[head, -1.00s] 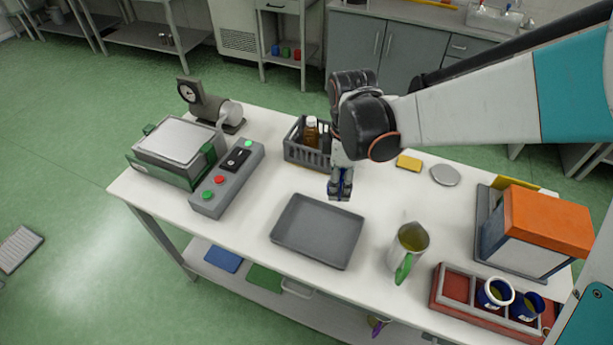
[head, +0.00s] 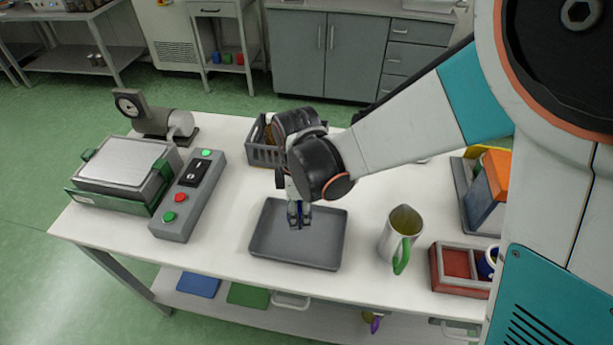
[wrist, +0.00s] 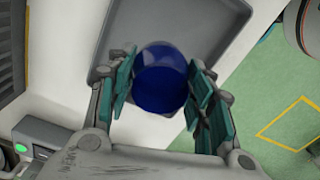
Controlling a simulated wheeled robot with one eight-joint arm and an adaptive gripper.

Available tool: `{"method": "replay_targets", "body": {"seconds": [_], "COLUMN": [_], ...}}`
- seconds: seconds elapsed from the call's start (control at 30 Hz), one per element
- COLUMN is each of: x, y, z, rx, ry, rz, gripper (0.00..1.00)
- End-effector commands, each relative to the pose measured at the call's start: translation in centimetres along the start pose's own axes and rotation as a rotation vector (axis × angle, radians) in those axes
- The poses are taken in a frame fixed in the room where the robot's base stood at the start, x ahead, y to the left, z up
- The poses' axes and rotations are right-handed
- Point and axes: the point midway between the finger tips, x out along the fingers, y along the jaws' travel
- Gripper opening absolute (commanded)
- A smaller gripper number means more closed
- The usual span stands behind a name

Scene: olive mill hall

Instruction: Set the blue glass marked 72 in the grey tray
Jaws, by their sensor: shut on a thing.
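The grey tray (head: 270,240) lies on the white table in the head view; part of it shows in the wrist view (wrist: 198,20). In the head view only a little blue shows between the fingers. No number on the held glass is visible. I cannot tell whether the glass touches the tray floor.
A metal jug (head: 396,232) with a green handle stands right of the tray, beside a red divided box (head: 460,272) holding another blue cup. A control box (head: 188,195) with buttons stands left. A grey basket (head: 262,154) stands behind, partly hidden by my arm.

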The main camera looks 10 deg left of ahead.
Motion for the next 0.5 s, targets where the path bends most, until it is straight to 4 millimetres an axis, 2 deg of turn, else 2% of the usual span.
{"method": "replay_targets", "body": {"seconds": [0.03,0.1,0.37,0.5], "x": [1.4,2.2,3.4,5.3], "y": [0.0,0.0,0.1,0.1], "z": [0.0,0.0,0.0,0.0], "rx": [0.000,0.000,0.001,0.001], "ry": [0.000,0.000,0.000,0.000], "rz": [0.000,0.000,0.000,0.000], "gripper": [0.23,0.23,0.23,0.23]}}
